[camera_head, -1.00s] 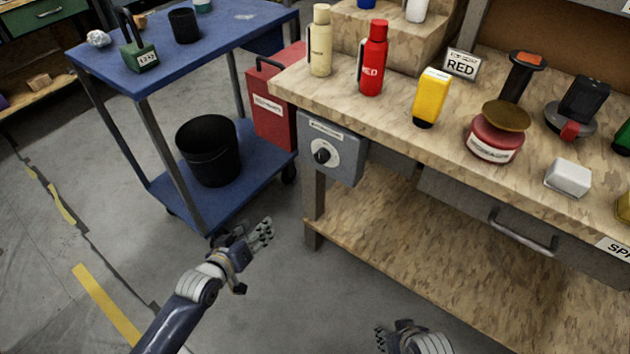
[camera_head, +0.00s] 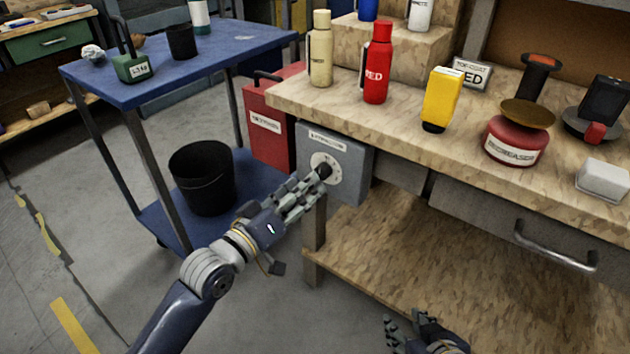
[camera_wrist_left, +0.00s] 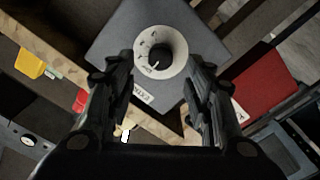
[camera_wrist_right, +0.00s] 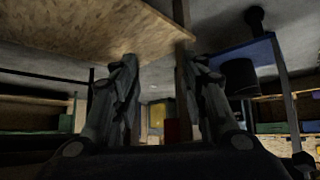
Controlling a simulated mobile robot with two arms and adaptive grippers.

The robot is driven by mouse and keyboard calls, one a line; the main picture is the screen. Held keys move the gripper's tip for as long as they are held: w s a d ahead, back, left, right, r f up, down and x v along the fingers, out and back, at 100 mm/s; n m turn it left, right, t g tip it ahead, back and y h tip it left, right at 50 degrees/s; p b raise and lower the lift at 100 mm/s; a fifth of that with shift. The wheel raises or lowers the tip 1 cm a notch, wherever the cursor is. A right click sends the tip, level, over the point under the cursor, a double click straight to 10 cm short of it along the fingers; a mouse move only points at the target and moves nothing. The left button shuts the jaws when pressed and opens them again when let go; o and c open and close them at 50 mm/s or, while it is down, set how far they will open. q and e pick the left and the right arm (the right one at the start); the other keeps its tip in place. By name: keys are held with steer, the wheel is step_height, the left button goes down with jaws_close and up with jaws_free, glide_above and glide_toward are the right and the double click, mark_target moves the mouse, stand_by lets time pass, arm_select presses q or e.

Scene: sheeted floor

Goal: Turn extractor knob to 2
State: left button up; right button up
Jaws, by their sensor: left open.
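The extractor knob (camera_head: 324,171) is a black knob on a white round dial, on a grey box (camera_head: 350,175) under the bench's left end. In the left wrist view the knob (camera_wrist_left: 160,57) and its dial (camera_wrist_left: 177,67) lie between and ahead of the two fingers. The dial marks are too small to read. My left gripper (camera_head: 312,188) is open, with its fingertips close to the knob's lower left; contact cannot be told. My right gripper (camera_head: 408,326) is low beside the bench's lower shelf. Its fingers (camera_wrist_right: 160,95) are apart and empty.
The wooden bench (camera_head: 400,110) overhangs the box and holds a red bottle (camera_head: 377,70), a cream bottle (camera_head: 320,55) and a yellow container (camera_head: 441,95). A red case (camera_head: 268,130) and a blue cart (camera_head: 200,60) with a black bin (camera_head: 203,178) stand left of the box.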

mark_target(319, 174)
arm_select(q)
steer(key=x, duration=0.3)
steer(key=shift+w+d+f+b, duration=0.1)
steer(key=shift+w+d+b, duration=0.05)
steer(key=shift+w+b, duration=0.2)
steer(key=shift+w+d, duration=0.4)
steer(key=shift+w, duration=0.05)
arm_select(e)
steer(key=w+r+t, duration=0.1)
steer(key=w+a+r+t, duration=0.1)
steer(key=w+r+t, duration=0.1)
steer(key=w+r, duration=0.1)
steer(key=shift+a+y, duration=0.35)
steer(key=shift+y, duration=0.05)
arm_select(q)
steer(key=c, duration=1.1)
